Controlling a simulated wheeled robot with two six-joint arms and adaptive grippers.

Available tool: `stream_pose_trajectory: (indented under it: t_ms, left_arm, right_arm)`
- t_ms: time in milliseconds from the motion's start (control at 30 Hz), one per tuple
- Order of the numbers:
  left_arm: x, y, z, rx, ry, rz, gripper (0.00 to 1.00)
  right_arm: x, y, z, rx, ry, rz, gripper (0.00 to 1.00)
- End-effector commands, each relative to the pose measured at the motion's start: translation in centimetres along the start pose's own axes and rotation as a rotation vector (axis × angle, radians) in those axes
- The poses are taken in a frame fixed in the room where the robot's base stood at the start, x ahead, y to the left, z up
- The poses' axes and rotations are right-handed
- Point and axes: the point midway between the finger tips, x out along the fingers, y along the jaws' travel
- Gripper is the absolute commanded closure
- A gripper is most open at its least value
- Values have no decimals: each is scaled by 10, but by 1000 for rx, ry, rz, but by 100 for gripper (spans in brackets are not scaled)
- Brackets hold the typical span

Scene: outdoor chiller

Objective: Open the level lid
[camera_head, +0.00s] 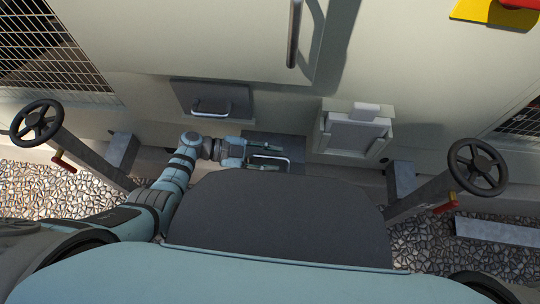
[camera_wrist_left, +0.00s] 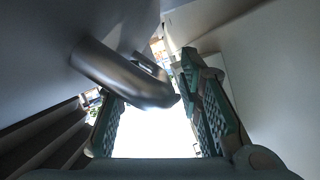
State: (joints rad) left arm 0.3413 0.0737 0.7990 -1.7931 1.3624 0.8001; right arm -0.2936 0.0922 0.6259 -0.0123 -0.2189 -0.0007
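Two dark lids with metal handles show low on the chiller wall in the head view. One lid (camera_head: 190,90) is at the left; its handle (camera_head: 212,108) is free. The other lid (camera_head: 290,145) is at the centre, beside my left gripper (camera_head: 266,157). No label shows which is the level lid. My left gripper is open, its fingers apart and pointing right around the centre handle (camera_head: 283,160). In the left wrist view a thick metal handle (camera_wrist_left: 120,75) reaches into the gap between the fingers, nearer the left finger. I cannot tell whether they touch. My right gripper is out of view.
A pale box (camera_head: 356,133) stands out from the wall to the right. Handwheels stand at the left (camera_head: 36,122) and right (camera_head: 477,166). A vertical door handle (camera_head: 294,35) is higher up. Gravel (camera_head: 40,190) lies along the base.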

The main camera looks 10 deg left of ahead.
Motion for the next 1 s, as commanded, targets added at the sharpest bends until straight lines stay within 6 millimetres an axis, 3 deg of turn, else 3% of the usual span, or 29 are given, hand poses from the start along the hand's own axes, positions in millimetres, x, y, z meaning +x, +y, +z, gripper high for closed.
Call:
stream_pose_trajectory:
  t_ms: [167, 400, 533, 833, 933, 1000]
  left_arm:
    - [-23, 0, 1, 2, -3, -1, 67]
    - [-90, 0, 2, 1, -5, 1, 67]
    - [-113, 0, 1, 0, -3, 1, 67]
    - [-120, 0, 0, -1, 0, 0, 67]
    - [-117, -2, 2, -5, 7, -40, 83]
    - [-110, -10, 9, -26, 20, -176, 94]
  right_arm:
    - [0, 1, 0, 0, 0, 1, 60]
    - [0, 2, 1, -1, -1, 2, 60]
    - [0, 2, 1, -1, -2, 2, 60]
    - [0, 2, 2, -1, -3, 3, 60]
    - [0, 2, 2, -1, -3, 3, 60]
    - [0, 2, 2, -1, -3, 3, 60]
